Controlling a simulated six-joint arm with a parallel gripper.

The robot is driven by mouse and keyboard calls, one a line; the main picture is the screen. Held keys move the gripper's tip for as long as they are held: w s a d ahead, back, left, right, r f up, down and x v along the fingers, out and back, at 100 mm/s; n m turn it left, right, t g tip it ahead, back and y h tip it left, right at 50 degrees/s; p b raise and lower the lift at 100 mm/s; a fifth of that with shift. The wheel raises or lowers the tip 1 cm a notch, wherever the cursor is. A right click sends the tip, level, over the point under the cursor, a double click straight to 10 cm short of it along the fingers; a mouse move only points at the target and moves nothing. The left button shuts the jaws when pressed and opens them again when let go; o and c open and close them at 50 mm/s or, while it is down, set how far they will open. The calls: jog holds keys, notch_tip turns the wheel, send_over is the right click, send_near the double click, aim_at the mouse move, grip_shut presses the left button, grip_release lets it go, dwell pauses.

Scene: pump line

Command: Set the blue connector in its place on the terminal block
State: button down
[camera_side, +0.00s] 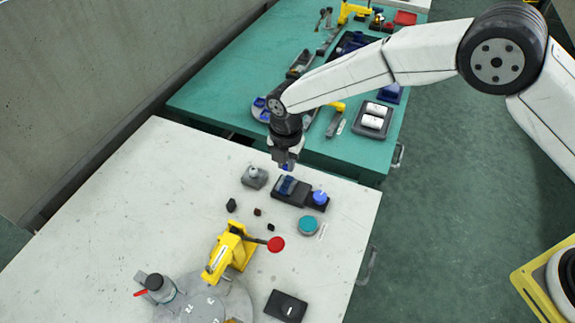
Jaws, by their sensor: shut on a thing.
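My gripper (287,167) points down over the far end of the white table, just above a black block. It is shut on a blue connector (287,184), of which only the lower part shows below the fingers. The black block (301,195), which looks like the terminal block, lies on the table directly beneath. The connector appears at the left part of this block; I cannot tell whether it touches or is seated. A brighter blue round piece (320,197) sits on the block's right end.
A grey fixture (254,177) stands left of the block, and a teal round piece (308,225) in front. Small dark pieces (231,205) lie nearby. A yellow clamp (231,250) with a red knob (276,244) stands nearer. The table's left side is clear.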

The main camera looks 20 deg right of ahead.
jog(key=shift+f, duration=0.2)
jog(key=shift+f, duration=2.25)
jog(key=shift+f, duration=0.2)
dwell(0.5)
jog(key=c, duration=0.5)
grip_release()
jog(key=shift+c, duration=0.2)
jog(key=shift+r, duration=0.2)
jog(key=shift+r, duration=2.8)
